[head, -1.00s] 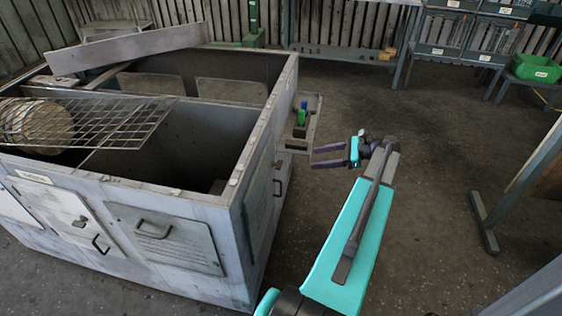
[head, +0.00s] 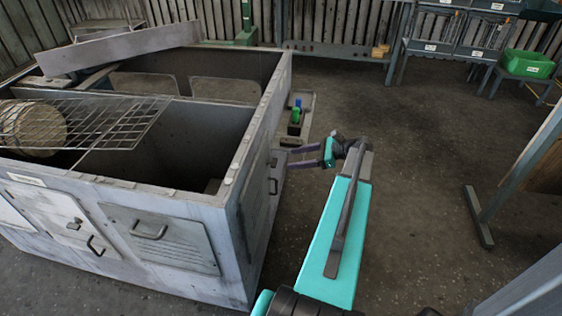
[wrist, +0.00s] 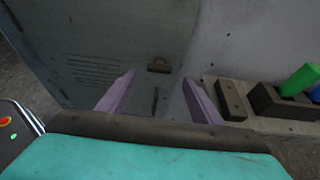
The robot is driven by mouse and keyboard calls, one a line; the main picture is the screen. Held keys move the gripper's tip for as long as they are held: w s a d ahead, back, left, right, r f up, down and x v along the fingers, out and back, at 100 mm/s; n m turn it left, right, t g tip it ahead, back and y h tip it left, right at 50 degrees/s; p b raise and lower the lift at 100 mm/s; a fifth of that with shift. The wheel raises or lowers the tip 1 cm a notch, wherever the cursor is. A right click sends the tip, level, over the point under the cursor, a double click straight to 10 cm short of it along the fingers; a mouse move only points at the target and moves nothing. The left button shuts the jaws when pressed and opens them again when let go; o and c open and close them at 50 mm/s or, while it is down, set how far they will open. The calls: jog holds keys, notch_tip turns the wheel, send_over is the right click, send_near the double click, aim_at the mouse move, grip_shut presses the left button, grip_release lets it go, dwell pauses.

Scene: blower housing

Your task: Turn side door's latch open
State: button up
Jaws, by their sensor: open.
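The grey side door (head: 257,190) is on the right face of the blower housing and looks closed. In the wrist view the louvred door (wrist: 95,60) fills the upper left. A small dark fitting (wrist: 159,66) and a narrow dark upright bar (wrist: 155,100) sit near its right edge; I cannot tell for certain which is the latch. My gripper (head: 284,158) is open, its fingers pointing left at the door's far edge. In the wrist view its fingertips (wrist: 158,79) lie either side of these fittings, with nothing held. Contact cannot be made out.
A ledge (wrist: 272,122) with a dark block and a green and a blue item sticks out just right of the door. The housing (head: 150,190) is open-topped with a wire grid (head: 105,120). A bench frame (head: 480,215) stands right; floor between is clear.

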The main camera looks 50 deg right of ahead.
aim_at(274, 162)
jog(key=shift+x, duration=3.3)
jog(key=shift+f, duration=0.1)
jog(key=shift+c, duration=0.2)
jog(key=c, duration=1)
